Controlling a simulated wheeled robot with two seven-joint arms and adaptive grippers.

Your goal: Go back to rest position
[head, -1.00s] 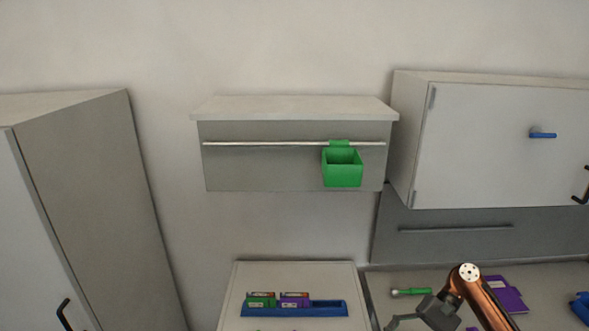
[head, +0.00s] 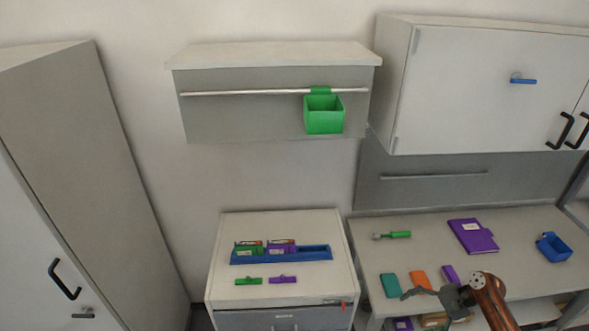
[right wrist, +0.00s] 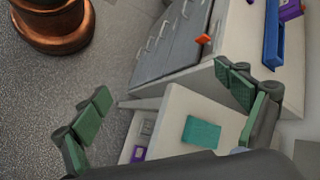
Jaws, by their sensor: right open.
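My right gripper (head: 432,295) is at the lower right in the head view, over the front part of the workbench, with its copper-coloured arm (head: 490,298) behind it. In the right wrist view its two green-padded fingers (right wrist: 168,102) are wide apart with nothing between them. A teal block (right wrist: 201,133) on the bench shows beyond the fingers, and it also shows in the head view (head: 390,285). My left gripper is not in view.
A low cabinet (head: 230,296) bears a blue tray (head: 318,253) with batteries, plus green and purple clips. The workbench (head: 370,250) holds a purple binder (head: 472,237), a green-handled tool (head: 397,235) and a blue bin (head: 553,248). A green bin (head: 324,119) hangs on a wall rail.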

